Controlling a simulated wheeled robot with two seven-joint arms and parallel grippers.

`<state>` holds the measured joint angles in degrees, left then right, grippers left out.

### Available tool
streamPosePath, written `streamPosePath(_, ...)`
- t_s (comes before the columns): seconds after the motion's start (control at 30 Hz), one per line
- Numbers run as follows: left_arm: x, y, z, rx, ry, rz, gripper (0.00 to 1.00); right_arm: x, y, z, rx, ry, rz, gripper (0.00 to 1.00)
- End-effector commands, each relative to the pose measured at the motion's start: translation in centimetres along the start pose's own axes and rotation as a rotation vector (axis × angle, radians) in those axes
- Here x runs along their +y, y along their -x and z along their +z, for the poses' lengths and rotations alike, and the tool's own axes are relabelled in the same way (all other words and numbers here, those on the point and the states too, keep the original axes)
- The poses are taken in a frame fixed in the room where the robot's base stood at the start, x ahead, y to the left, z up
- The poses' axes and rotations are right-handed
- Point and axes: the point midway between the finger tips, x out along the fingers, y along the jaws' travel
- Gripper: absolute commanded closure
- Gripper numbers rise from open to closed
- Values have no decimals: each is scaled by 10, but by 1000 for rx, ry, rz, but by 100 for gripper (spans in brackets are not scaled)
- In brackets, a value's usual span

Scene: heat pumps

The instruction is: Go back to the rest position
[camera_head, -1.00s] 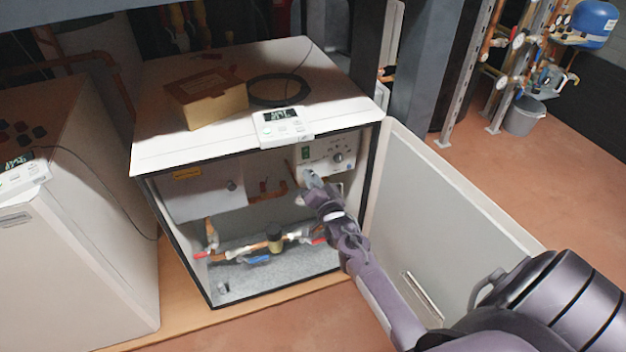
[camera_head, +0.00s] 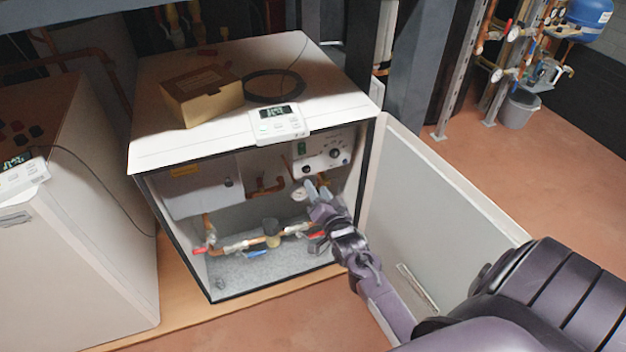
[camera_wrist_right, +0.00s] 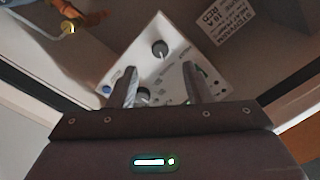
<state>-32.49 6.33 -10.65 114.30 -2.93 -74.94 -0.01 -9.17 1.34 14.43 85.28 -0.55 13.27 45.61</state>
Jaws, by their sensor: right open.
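My right gripper (camera_head: 317,188) is open and empty, at the front opening of the heat pump cabinet (camera_head: 222,258), below its control panel (camera_head: 322,158). In the right wrist view the two fingers of the gripper (camera_wrist_right: 158,88) stand apart, with the white control panel (camera_wrist_right: 165,58) and its dark knobs beyond them. One knob (camera_wrist_right: 160,48) shows clear of the fingers; a second is partly hidden near the left finger. My left gripper is out of view.
The cabinet door (camera_head: 440,200) stands open on the right, beside my right arm. A cardboard box (camera_head: 203,100), a black cable coil (camera_head: 274,86) and a display unit (camera_head: 278,122) are on top. A second unit (camera_head: 75,240) stands left. Pipes and valves (camera_head: 262,241) lie inside below.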

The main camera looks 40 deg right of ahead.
Motion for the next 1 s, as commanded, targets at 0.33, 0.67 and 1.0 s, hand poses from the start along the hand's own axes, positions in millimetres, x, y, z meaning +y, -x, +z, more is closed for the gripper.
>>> streamPosePath(0.33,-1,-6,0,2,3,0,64,0,11,0,0,0,0,55)
streamPosePath(0.67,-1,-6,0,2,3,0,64,0,11,0,-1,1,0,55)
streamPosePath(1.0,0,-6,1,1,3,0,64,1,64,90,-437,286,148,55)
